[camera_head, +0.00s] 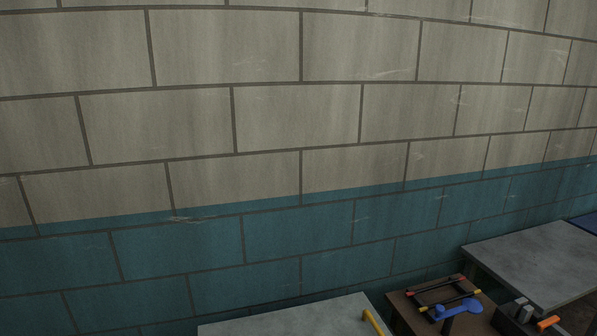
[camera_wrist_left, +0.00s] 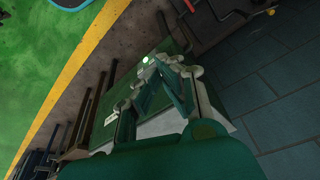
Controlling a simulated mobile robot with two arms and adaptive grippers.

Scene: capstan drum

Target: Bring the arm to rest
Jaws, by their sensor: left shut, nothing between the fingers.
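My left gripper (camera_wrist_left: 160,64) shows in the left wrist view, with its pale links and dark green fingers drawn together at the tips. It is shut and empty, over a dark green flat-sided thing (camera_wrist_left: 107,98) whose kind I cannot tell. I cannot tell whether it touches it. Neither gripper shows in the head view. My right gripper is in no view.
In the head view a block wall (camera_head: 250,120) fills most of the picture. Low right are a grey bench (camera_head: 285,318), a brown stand (camera_head: 412,318) with a blue part (camera_head: 446,311), and a grey table (camera_head: 535,258). The wrist view shows a green floor (camera_wrist_left: 40,60) with a yellow stripe.

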